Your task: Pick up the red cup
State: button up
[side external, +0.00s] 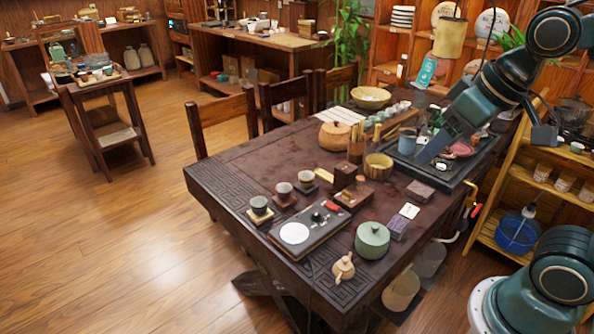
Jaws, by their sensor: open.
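My gripper (432,150) reaches down from the upper right over the dark tea tray (474,166) at the right end of the table. Its fingers are open, and I see nothing held between them. A low reddish object (460,149) lies on the tray just right of the fingers. It is small and partly crowded by dark items, so I cannot tell whether it is the red cup. A blue-grey cup (407,142) stands just left of the fingers. Whether the fingers touch either one is unclear.
A wooden bowl (378,166) and a round tan pot (334,136) stand left of the tray. The table's left end (225,175) is clear.

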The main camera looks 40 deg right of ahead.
jog(key=w+f+m+g, duration=0.1)
jog(key=w+f+m, duration=0.15)
jog(key=w, duration=1.95)
jog(key=w+f+m+g+h, duration=0.1)
jog(key=w+f, duration=1.6)
jog(key=f, duration=0.1)
jog(key=shift+d+f, duration=0.4)
jog(key=shift+f+m, duration=0.1)
jog(key=shift+m, duration=0.15)
send_over(284, 188)
jog(key=s+a, duration=0.2)
jog(key=s, duration=0.1)
jog(key=shift+w+f, duration=0.1)
jog(key=shift+f, duration=3.9)
jog(key=shift+s+x, duration=0.2)
jog(key=shift+x, duration=2.4)
